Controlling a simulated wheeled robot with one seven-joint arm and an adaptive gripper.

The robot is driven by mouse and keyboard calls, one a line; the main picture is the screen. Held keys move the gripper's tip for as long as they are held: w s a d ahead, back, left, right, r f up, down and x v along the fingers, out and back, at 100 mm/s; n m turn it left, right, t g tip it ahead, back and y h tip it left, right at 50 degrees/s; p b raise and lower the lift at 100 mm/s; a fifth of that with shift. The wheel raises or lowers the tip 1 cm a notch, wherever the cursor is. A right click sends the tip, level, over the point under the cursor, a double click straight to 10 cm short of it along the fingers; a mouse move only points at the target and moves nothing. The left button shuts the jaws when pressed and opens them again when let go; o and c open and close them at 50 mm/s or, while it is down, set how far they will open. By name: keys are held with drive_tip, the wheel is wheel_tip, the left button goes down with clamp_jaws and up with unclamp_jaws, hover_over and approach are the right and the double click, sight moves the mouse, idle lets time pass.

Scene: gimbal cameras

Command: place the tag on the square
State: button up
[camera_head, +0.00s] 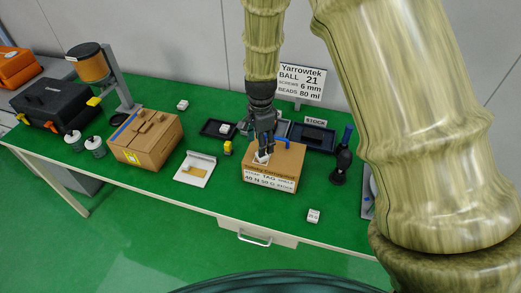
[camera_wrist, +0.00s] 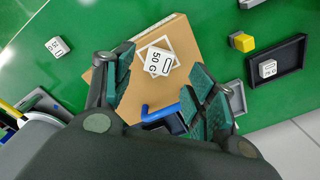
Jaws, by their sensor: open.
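A white tag (camera_wrist: 158,62) marked "50 G" lies on the white square outline (camera_wrist: 141,53) on top of a cardboard box (camera_wrist: 185,45). It looks turned relative to the outline and covers part of it, toward the lower right. My gripper (camera_wrist: 160,88) is open, with its two fingers apart on either side of the tag's area and nothing between them held. In the head view my gripper (camera_head: 264,150) points down over the labelled box (camera_head: 270,180), close above the white tag (camera_head: 261,158). The exact gap between fingers and box cannot be told.
A blue hook-like handle (camera_wrist: 160,112) is beside the box's edge. Other white blocks sit on the green table (camera_head: 313,216), near the back (camera_head: 183,104) and in a black tray (camera_wrist: 285,70).

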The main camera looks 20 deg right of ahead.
wheel_tip(320, 180, up, 6)
drive_tip(key=b, duration=0.1)
drive_tip(key=shift+r+b, duration=0.25)
drive_tip(key=shift+b, duration=0.15)
